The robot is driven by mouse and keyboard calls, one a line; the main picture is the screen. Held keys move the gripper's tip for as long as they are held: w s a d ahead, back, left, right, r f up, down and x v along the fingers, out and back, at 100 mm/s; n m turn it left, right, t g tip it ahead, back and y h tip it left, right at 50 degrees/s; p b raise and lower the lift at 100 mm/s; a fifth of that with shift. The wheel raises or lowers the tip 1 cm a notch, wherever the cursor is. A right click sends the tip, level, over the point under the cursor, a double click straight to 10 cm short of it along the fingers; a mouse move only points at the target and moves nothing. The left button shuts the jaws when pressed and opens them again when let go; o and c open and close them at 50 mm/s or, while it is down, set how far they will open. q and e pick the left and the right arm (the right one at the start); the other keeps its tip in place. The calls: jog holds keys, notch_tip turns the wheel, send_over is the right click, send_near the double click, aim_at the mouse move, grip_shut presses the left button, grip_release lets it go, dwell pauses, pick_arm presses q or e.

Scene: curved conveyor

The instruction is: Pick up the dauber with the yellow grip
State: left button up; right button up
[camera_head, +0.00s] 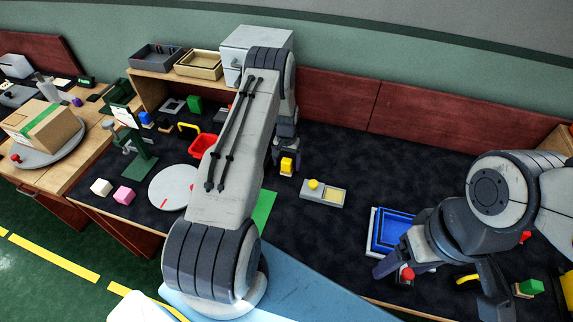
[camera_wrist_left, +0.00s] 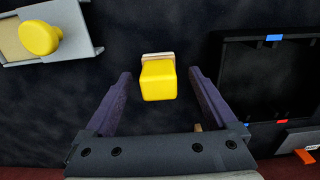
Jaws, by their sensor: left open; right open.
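The dauber with the yellow grip (camera_head: 287,165) stands on the dark mat, a yellow block on a thin pale base. In the left wrist view its grip (camera_wrist_left: 157,80) shows between the fingertips, with a gap on both sides. My left gripper (camera_head: 286,160) is open, its fingers on either side of the dauber and not closed on it. The left gripper (camera_wrist_left: 158,76) also shows in the wrist view. My right gripper (camera_head: 400,270) is open at the lower right by the blue tray, partly hidden by its own arm.
A grey tray with a round yellow knob (camera_head: 313,184) lies right of the dauber. A blue tray (camera_head: 378,238) is farther right. A red basket (camera_head: 203,146) and a white disc (camera_head: 165,190) are left. A black frame (camera_wrist_left: 268,85) lies near the left gripper. Mat between the trays is clear.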

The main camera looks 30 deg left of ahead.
pick_arm(q)
jog(key=shift+f, duration=0.95)
grip_shut()
jog(key=shift+r, duration=0.15)
